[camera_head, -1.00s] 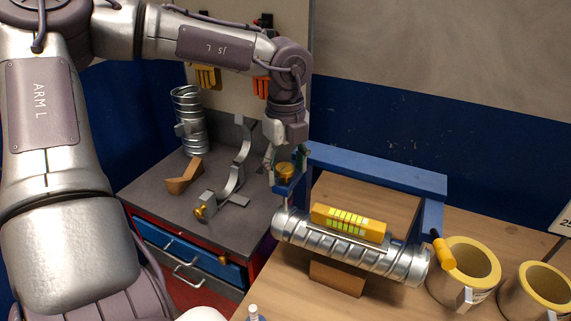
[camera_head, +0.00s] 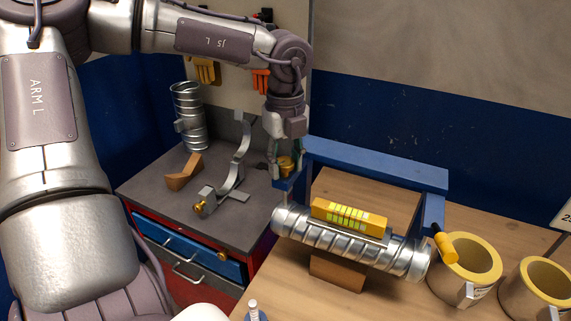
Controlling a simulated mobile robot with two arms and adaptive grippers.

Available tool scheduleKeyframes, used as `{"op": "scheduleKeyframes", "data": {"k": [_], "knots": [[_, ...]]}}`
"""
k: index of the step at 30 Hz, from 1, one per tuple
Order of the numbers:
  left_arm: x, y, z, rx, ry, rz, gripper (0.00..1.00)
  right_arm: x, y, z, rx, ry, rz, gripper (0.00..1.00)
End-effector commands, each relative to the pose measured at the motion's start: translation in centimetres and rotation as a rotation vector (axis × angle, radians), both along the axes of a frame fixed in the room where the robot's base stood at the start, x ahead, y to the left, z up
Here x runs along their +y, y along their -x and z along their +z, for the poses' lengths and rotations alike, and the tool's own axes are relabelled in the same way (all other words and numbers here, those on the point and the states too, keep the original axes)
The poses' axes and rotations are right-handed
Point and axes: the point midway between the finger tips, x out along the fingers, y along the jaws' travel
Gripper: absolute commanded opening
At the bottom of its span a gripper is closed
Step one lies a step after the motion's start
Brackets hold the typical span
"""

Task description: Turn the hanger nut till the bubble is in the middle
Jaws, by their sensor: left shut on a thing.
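My left gripper (camera_head: 286,165) points down at the left end of a blue frame and is shut on the brass-coloured hanger nut (camera_head: 286,168). The fingers hide part of the nut. Below it hangs the silver spiral duct (camera_head: 330,240), its right end a little lower than its left in the picture. A yellow level (camera_head: 348,216) with a bright green display lies along the top of the duct. The bubble itself is too small to make out. My right gripper is not in view.
The blue frame (camera_head: 378,164) stands over the wooden bench (camera_head: 300,296). A wooden block (camera_head: 337,272) is under the duct. Two yellow-rimmed rolls (camera_head: 465,268) stand at the right. A grey cabinet top (camera_head: 150,187) with brackets and a duct piece (camera_head: 189,115) is at the left.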

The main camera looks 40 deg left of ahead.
Motion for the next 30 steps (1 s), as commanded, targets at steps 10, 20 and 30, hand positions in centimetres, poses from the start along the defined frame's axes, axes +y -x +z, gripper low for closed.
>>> {"op": "scheduleKeyframes", "data": {"k": [10, 20, 30], "knots": [[0.1, 0.0, -0.4, -0.004, -0.003, -0.266, 0.05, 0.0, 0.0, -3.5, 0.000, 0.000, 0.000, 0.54], [0.1, 0.0, -0.2, -0.003, -0.003, -0.580, 0.05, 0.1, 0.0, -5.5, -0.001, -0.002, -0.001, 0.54], [0.2, 0.1, -0.1, -0.003, -0.002, -0.902, 0.05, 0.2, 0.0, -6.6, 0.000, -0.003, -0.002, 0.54]]}}
